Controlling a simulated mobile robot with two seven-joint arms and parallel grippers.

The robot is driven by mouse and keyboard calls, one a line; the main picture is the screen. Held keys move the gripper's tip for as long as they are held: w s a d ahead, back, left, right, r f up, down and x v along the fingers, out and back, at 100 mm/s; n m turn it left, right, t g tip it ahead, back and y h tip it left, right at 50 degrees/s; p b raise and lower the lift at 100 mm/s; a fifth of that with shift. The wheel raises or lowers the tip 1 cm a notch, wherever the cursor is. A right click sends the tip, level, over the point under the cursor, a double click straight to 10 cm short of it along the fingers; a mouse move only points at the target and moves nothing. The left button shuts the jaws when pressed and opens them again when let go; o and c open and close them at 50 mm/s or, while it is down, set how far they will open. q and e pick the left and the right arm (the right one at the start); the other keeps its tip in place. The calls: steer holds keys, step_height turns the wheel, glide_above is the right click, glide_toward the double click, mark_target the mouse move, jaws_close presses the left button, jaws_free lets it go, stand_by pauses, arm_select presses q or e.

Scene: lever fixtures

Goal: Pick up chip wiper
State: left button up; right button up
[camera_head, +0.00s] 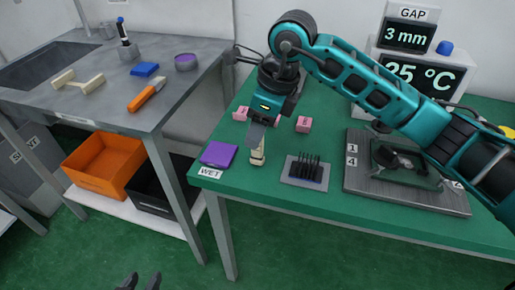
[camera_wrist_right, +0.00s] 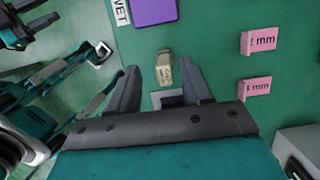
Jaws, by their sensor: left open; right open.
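A small beige block-like piece, which looks like the chip wiper (camera_head: 258,158), stands on the green table near its front left corner. It also shows in the right wrist view (camera_wrist_right: 164,72), between and just beyond the fingertips. My right gripper (camera_head: 263,136) is open above it, pointing down, and partly hides it in the head view. In the wrist view my right gripper (camera_wrist_right: 160,80) has its fingers well apart with nothing gripped. My left gripper (camera_head: 141,281) is low at the bottom edge of the head view, its two dark fingertips apart and empty.
A purple pad (camera_head: 218,154) by the WET label lies left of the wiper. Pink blocks (camera_head: 303,124) lie behind it. A black-pronged rack (camera_head: 305,171) and a grey metal fixture (camera_head: 407,194) stand to the right. A grey bench (camera_head: 105,70) is at left.

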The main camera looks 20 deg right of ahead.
mark_target(252, 152)
steer(key=x, duration=0.5)
steer(key=shift+d+f+b, duration=0.2)
steer(key=shift+d+b, duration=0.1)
steer(key=shift+d, duration=0.05)
jaws_close()
